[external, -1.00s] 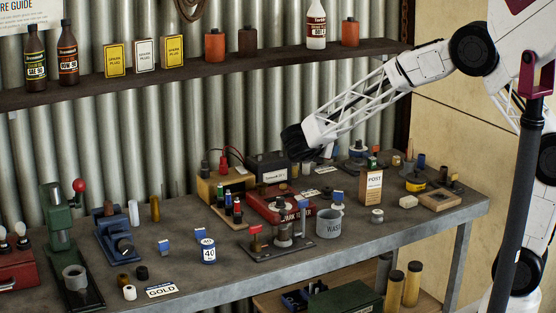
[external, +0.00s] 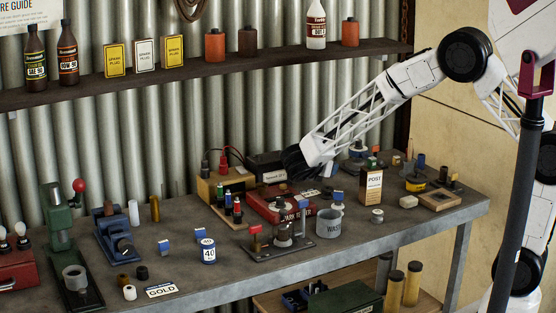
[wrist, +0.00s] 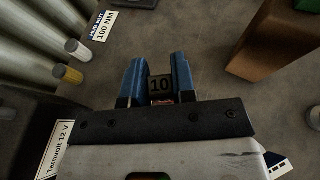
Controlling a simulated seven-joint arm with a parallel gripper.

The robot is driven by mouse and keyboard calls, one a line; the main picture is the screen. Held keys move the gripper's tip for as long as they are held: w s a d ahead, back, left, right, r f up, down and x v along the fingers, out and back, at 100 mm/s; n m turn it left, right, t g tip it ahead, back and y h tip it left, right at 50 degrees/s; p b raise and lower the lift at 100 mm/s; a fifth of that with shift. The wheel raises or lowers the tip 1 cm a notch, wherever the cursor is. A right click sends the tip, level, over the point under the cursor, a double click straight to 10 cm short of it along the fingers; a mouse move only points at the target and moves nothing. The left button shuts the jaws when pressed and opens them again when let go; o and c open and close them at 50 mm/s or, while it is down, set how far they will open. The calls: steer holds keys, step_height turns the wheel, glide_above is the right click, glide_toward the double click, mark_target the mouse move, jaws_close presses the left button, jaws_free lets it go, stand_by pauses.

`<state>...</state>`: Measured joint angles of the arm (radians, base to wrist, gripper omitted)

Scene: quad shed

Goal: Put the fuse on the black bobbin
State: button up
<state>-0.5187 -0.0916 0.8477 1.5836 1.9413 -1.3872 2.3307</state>
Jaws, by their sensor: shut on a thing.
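My gripper (wrist: 159,64) has blue fingers and is shut on a small dark piece marked "10", which I take to be the fuse (wrist: 160,84). A bit of red shows under the mark. In the external view the wrist is low over the back of the bench, beside the battery (external: 266,166); the fingertips and the fuse cannot be made out there. A small black bobbin-like piece (external: 142,272) stands at the front left of the bench, far from my gripper, with a brown one (external: 123,280) and a white one (external: 130,293) beside it.
A red box (external: 280,203), a grey mug (external: 329,222) and a POST box (external: 371,186) crowd the middle and right. A blue vise-like tool (external: 116,236) and green press (external: 60,225) stand left.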

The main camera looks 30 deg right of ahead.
steer(key=shift+f, duration=1.9)
steer(key=shift+f, duration=0.15)
steer(key=o, duration=0.9)
steer(key=shift+a+r, duration=0.15)
steer(key=shift+r, duration=0.1)
steer(key=v, duration=1.1)
steer(key=shift+s+a+r, duration=0.1)
steer(key=shift+s+a, duration=0.15)
steer(key=shift+a, duration=0.05)
